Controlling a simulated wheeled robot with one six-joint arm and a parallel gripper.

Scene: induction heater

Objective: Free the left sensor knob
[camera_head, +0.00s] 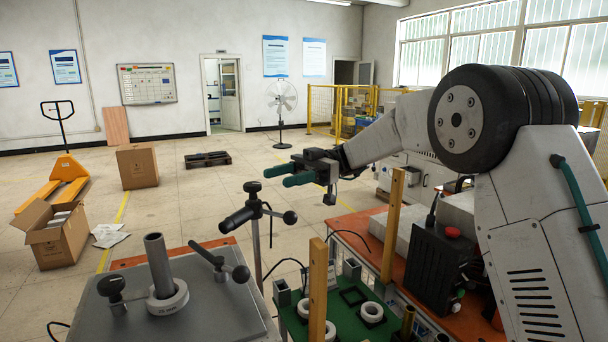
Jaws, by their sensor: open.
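The grey heater plate (90,325) stands at the front left. A grey upright post (157,258) rises from it through a pale ring (168,301). A black knob (110,286) on a short clamp stands left of the post. A black lever with a ball knob (241,274) sits right of the post. A thin stand behind carries a black sensor-like head (238,219) with round knobs (290,217) at its side and top. I cannot tell for certain which knob is the left sensor knob. My gripper (282,177), with green fingers, is open and empty, raised behind the stand and apart from the knobs.
A green tray (300,328) holds pale rings (372,311) and small blocks. Tall wooden posts (318,290) rise beside it. A black box (437,268) with a red button stands on the orange bench (362,229) at right. Cables hang nearby.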

